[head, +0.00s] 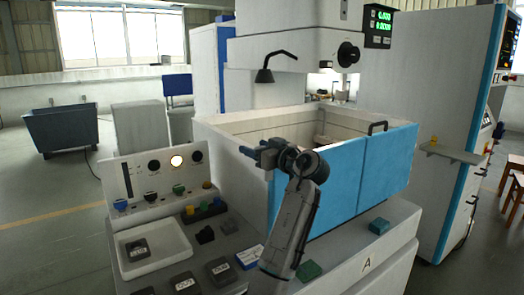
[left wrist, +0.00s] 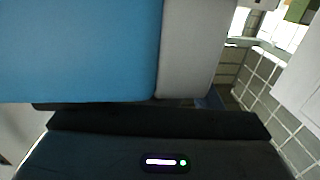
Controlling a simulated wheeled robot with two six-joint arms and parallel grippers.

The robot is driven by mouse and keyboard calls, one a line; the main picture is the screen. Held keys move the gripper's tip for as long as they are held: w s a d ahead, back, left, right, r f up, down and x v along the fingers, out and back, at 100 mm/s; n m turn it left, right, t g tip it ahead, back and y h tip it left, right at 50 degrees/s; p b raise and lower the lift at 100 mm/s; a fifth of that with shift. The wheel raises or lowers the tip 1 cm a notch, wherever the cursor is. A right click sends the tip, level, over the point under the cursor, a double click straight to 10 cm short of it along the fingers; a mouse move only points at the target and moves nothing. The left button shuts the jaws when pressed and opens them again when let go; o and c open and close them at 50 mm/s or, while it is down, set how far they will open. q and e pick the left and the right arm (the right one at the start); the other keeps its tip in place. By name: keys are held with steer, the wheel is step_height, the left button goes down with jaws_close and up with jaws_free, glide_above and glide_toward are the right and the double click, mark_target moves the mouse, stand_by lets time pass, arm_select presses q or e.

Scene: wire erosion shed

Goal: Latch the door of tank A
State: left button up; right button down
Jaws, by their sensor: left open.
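Tank A is the pale open-topped tank (head: 232,150), with blue door panels (head: 388,165) on its front. A black handle (head: 377,127) stands at the top of the panels, near the seam between them. My left gripper (head: 256,155) is open at the tank's front left top corner, by the left end of the blue front. I cannot tell whether it touches the corner. It hides part of that corner, and I cannot make out a latch there. In the left wrist view, a blue panel (left wrist: 80,50) and a pale wall (left wrist: 192,45) lie close ahead. My right gripper is out of view.
The letter A (head: 367,264) marks the pale base below. A control panel (head: 155,180) with knobs and a lit lamp stands left, with a white tray (head: 185,255) and several small blocks before it. A machine head (head: 290,50) hangs over the tank. A tall cabinet stands right.

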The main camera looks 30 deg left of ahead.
arm_select(q)
steer(key=shift+s+d, duration=0.1)
steer(key=shift+d, duration=0.2)
steer(key=b+v, duration=0.3)
steer(key=v, duration=0.7)
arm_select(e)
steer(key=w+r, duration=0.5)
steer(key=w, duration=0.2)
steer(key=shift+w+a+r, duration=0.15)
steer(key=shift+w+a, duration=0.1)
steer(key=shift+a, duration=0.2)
